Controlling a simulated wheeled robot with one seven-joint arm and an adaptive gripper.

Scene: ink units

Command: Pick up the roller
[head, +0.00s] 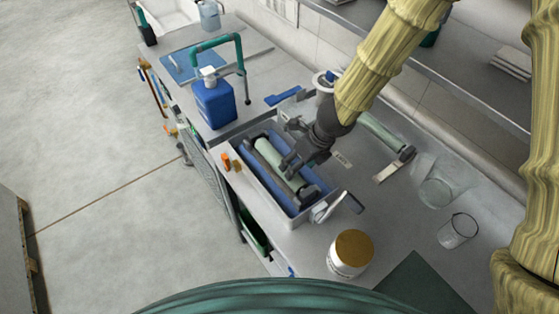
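A pale green roller (277,163) with dark ends lies in a grey, blue-lined tray (262,196) on the bench. A second pale green roller (382,131) with a dark end lies on the bench behind, to the right of my arm. My gripper (290,162) is dark and points down over the right side of the tray, close to the first roller. I cannot tell whether it touches that roller. Its fingers are small and partly merge with the dark parts around them, so their opening is unclear. My wrist hides part of the bench behind the tray.
A jar with a tan lid (352,248), a glass beaker (458,231) and a clear container (438,188) stand to the right. A blue bottle (214,101) stands at the left, beside a teal-handled frame (243,72). A wall with a shelf (440,65) runs behind.

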